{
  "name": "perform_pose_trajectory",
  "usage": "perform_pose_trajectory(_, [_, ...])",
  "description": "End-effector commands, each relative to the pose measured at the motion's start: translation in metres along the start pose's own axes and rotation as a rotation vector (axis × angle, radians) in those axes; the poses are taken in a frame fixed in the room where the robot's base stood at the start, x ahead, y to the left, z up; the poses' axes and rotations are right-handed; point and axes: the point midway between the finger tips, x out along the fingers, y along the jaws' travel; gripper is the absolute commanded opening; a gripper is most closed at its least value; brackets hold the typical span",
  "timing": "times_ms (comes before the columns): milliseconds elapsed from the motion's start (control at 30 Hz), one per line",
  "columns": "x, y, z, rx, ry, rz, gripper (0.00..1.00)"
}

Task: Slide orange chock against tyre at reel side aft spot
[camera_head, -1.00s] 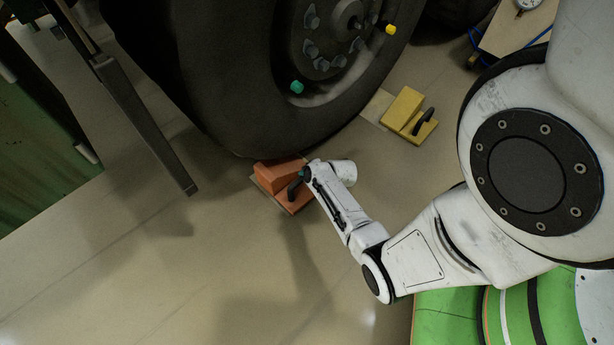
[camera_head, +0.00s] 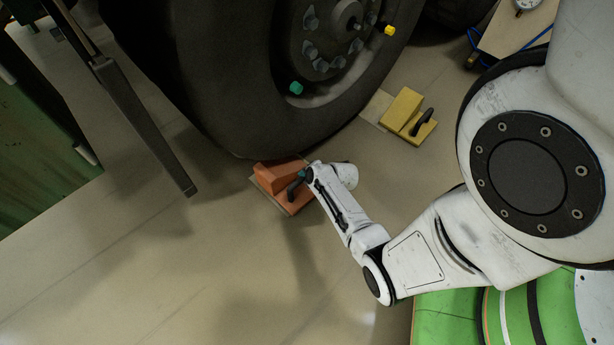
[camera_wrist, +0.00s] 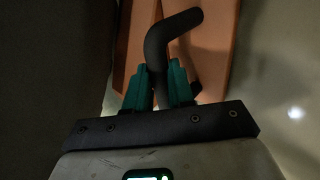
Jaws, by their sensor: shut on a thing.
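The orange chock (camera_head: 272,177) sits on the floor at the underside of the big dark tyre (camera_head: 225,90). In the head view its upper edge meets the tyre's outline; whether they touch I cannot tell. My gripper (camera_head: 301,174) is at the chock's right side, at its black handle. In the wrist view the teal fingers of my gripper (camera_wrist: 159,85) are shut on the dark bent handle (camera_wrist: 171,35), with the orange chock (camera_wrist: 212,50) behind it. The dark surface at the left of the wrist view is hard to make out.
A yellow chock (camera_head: 403,109) with a black handle lies by the tyre's right side on a pale floor patch. A dark post (camera_head: 145,125) and a green panel (camera_head: 40,150) stand at the left. A trolley board (camera_head: 515,25) is at top right. The floor below is clear.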

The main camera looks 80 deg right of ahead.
Motion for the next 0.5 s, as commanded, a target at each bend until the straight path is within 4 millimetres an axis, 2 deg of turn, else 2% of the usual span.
perform_pose_trajectory(67, [0.0006, 0.0013, 0.0006, -0.001, -0.001, 0.003, 0.0])
perform_pose_trajectory(100, [0.0008, 0.0011, 0.0005, -0.001, -0.001, 0.003, 0.24])
perform_pose_trajectory(400, [0.0008, 0.0, 0.0002, -0.001, 0.0, 0.001, 0.52])
perform_pose_trajectory(500, [0.0008, -0.0005, 0.0001, -0.001, 0.0, 0.0, 0.53])
